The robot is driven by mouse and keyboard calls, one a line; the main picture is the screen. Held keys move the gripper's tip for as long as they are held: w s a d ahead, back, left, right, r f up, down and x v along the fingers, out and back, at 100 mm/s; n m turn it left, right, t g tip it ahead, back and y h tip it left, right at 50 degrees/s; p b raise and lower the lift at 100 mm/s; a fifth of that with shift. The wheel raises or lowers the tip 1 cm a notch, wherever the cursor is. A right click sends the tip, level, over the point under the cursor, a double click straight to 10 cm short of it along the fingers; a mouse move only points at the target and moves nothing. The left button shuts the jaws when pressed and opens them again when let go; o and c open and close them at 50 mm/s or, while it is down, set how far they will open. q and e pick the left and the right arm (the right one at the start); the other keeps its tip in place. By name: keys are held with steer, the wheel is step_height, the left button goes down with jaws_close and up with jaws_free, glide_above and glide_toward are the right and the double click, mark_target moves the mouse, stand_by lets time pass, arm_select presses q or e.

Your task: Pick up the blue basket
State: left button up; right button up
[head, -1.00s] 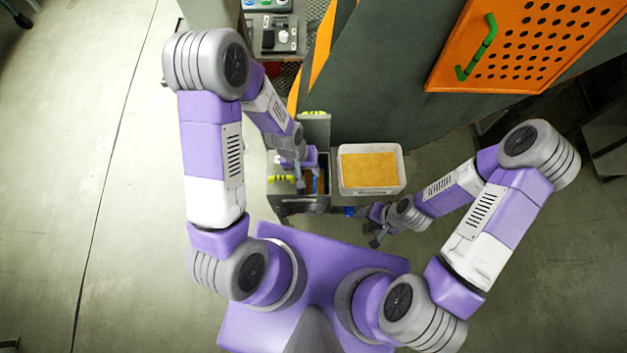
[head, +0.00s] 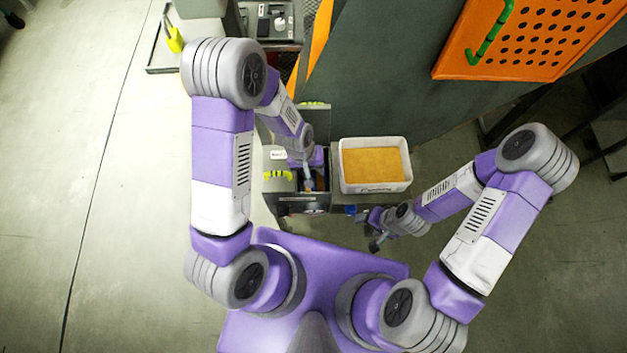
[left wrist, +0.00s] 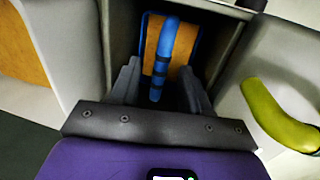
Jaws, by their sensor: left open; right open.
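The blue basket shows in the left wrist view as a curved blue handle (left wrist: 164,50) with dark bands, above an orange-brown filling. It stands inside a grey open-topped compartment (left wrist: 222,62). My left gripper (left wrist: 158,85) is open, with a finger on each side of the handle's lower part; I cannot tell whether either touches it. In the head view my left gripper (head: 308,184) reaches down into the compartment, and the arm hides most of the basket. My right gripper (head: 377,241) is open and empty, low and to the right of the compartment.
A white bin (head: 376,188) with orange-brown filling stands right of the compartment. A yellow-green handle (left wrist: 278,115) is beside the compartment, close to my left gripper. A large dark machine body (head: 400,70) with an orange perforated door (head: 540,40) rises behind. Floor at left is clear.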

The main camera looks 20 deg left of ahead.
arm_select(q)
jaws_close()
steer(key=shift+r, duration=0.1)
stand_by(0.5)
